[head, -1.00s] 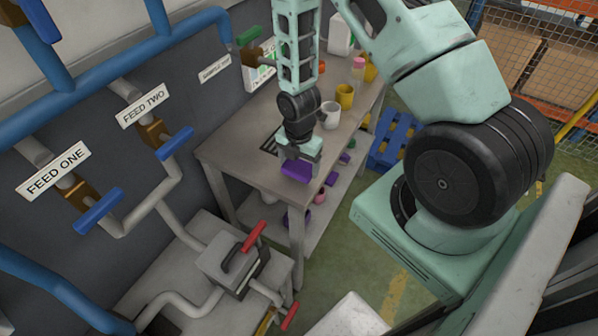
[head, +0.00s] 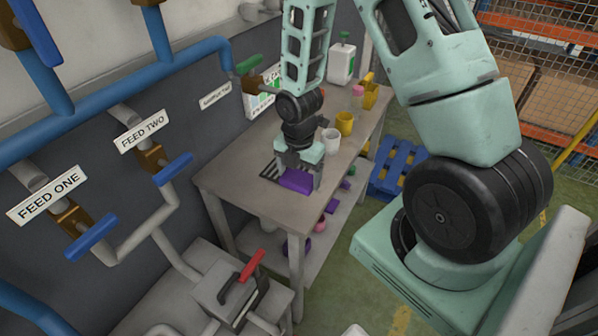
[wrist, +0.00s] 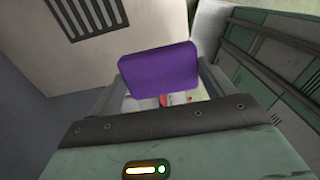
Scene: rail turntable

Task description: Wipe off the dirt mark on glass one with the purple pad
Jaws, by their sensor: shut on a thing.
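My gripper (head: 298,178) is shut on the purple pad (head: 295,181). It holds the pad above the near end of the grey table, by the dark slotted grate. In the wrist view the purple pad (wrist: 160,70) lies flat between the fingers and hides part of what is behind it. I cannot make out glass one or a dirt mark in either view.
The grey table (head: 232,180) carries a white mug (head: 331,139), yellow mugs (head: 345,122) and a white jug (head: 342,62). Wall pipes have blue-handled valves, labelled FEED ONE (head: 47,198) and FEED TWO (head: 142,136). A red-handled box (head: 228,293) stands in front.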

